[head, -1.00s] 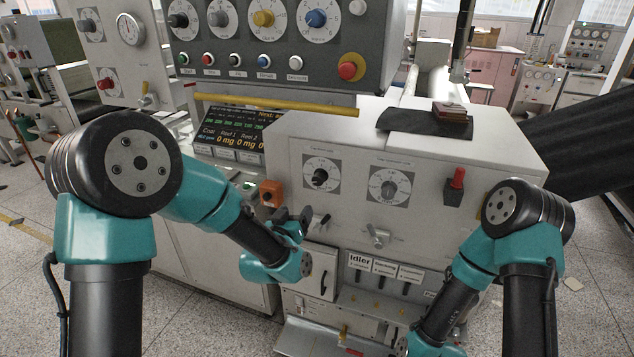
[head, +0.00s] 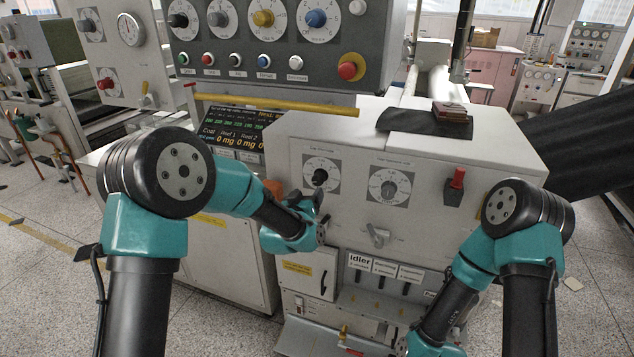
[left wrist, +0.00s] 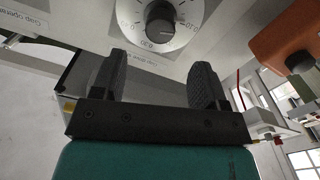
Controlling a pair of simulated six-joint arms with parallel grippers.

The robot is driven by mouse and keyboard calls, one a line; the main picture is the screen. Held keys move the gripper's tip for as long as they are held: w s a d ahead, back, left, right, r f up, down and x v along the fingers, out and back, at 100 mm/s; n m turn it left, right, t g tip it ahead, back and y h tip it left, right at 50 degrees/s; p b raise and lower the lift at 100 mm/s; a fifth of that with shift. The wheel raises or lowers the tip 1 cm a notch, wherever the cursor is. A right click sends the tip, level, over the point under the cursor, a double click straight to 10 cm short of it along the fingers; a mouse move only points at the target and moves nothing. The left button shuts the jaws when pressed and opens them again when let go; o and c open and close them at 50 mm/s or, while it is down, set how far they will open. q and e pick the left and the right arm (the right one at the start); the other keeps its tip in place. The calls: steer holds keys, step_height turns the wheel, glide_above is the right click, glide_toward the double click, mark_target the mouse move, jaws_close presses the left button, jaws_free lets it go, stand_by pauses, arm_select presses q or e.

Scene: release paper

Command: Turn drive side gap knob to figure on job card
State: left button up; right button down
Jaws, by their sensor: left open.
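A black knob (head: 320,176) on a white dial is at the left of the white cabinet front. A grey knob (head: 388,189) on a second dial is to its right. In the left wrist view the black knob (left wrist: 160,20) and its numbered dial are at the top, partly cut off. I cannot identify a job card.
A lit screen (head: 234,132) stands left of the cabinet, below a yellow bar (head: 275,104). A lever (head: 377,237) sticks out below the grey knob, and a red switch (head: 457,179) is at the right. An orange box (left wrist: 285,40) is beside the gripper.

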mark_target(317, 181)
arm_select(q)
steer(key=x, duration=0.8)
steer(key=shift+w, duration=0.15)
steer(key=shift+c, duration=0.5)
steer(key=c, duration=0.8)
